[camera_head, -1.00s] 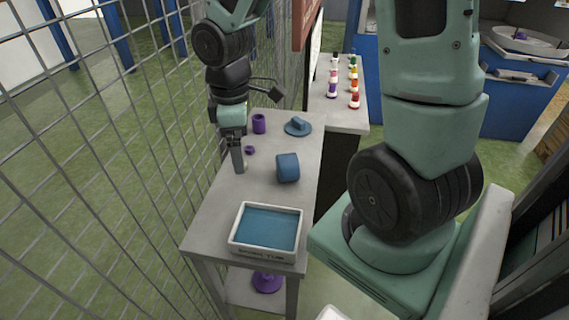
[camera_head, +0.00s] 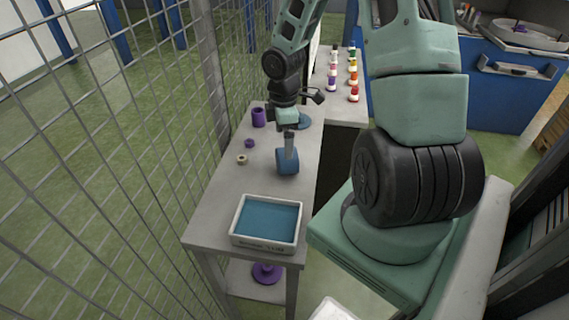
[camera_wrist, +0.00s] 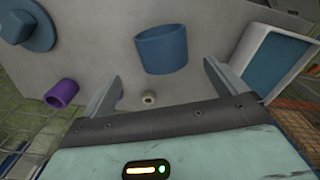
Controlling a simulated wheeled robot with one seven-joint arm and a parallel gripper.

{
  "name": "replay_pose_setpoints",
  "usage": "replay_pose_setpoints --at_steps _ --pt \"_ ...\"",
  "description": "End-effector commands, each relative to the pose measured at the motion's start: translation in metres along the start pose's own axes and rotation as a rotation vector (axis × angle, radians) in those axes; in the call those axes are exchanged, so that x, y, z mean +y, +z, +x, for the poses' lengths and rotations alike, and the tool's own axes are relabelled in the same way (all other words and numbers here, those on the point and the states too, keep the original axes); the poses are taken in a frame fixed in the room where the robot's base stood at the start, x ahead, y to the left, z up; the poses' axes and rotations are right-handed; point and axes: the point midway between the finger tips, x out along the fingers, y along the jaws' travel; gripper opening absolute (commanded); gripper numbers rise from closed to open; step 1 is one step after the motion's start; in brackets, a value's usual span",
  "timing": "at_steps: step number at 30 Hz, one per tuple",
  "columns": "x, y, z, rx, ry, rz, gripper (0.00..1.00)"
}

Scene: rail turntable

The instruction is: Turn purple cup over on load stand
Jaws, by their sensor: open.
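The purple cup (camera_head: 258,117) stands on the grey table (camera_head: 215,212) near its far left edge. It also shows at the left of the wrist view (camera_wrist: 61,94). My gripper (camera_head: 288,152) is open and points down at a blue cup (camera_head: 288,164), overlapping it in the head view. In the wrist view the blue cup (camera_wrist: 162,50) lies ahead of the spread, empty fingers (camera_wrist: 161,78). My gripper is apart from the purple cup, to its right and nearer the camera. I cannot tell which thing is the load stand.
A small purple ring (camera_head: 249,143) and a beige ring (camera_head: 242,160) lie left of the blue cup. A white tray with blue inside (camera_head: 233,237) is at the near end. A blue lid-like piece (camera_head: 304,122) is behind my gripper. Wire fence (camera_head: 130,180) runs along the left.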

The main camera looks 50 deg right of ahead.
Motion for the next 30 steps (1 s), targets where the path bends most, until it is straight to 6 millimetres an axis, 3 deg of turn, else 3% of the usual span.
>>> replay_pose_setpoints --at_steps 3,11,19,30 --pt "-0.001 -0.001 0.023 0.0 -0.002 -0.002 0.97" --pt "-0.001 0.0 0.041 -0.001 -0.001 -0.001 0.97" --pt "-0.007 0.001 0.079 -0.001 -0.003 -0.002 0.97" --pt "-0.006 0.001 0.088 0.0 0.0 0.001 0.94"
